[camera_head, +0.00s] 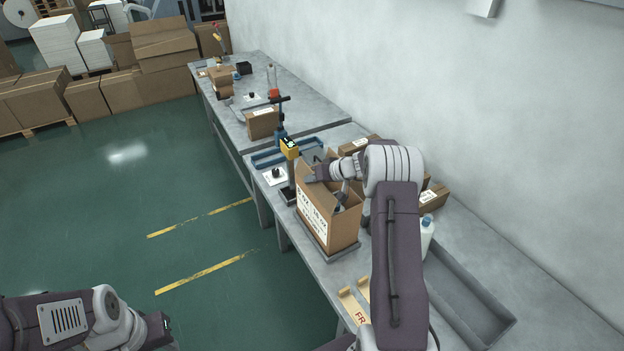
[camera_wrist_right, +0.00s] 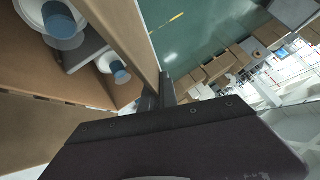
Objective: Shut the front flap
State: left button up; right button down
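An open brown cardboard box (camera_head: 325,222) with a printed label stands on the table, on a grey plate. White bottles with blue caps (camera_wrist_right: 121,76) show inside it in the right wrist view. My right gripper (camera_head: 314,175) is at the top of the box, by its upper edge. In the right wrist view its fingers (camera_wrist_right: 158,96) are close together, with a strip of cardboard (camera_wrist_right: 128,38) running up to them. I see no clear grip on the cardboard. Which flap this is cannot be told. My left gripper (camera_head: 160,328) is low at the left, away from the table, its fingertips unclear.
A white bottle (camera_head: 427,236) and a long grey tray (camera_head: 470,299) are at the right. Smaller cartons stand near the wall.

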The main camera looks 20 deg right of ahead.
dwell(0.8)
jog(key=shift+d+f+b, duration=0.1)
jog(key=shift+f+b, duration=0.1)
jog(key=shift+b, duration=0.2)
jog(key=y+b, duration=0.1)
jog(key=m+y+b, duration=0.1)
jog(key=b, duration=0.1)
jog(key=shift+d+b, duration=0.3)
jog(key=shift+d, duration=0.05)
jog(key=c, duration=1.6)
grip_release()
jog(key=shift+c, duration=0.2)
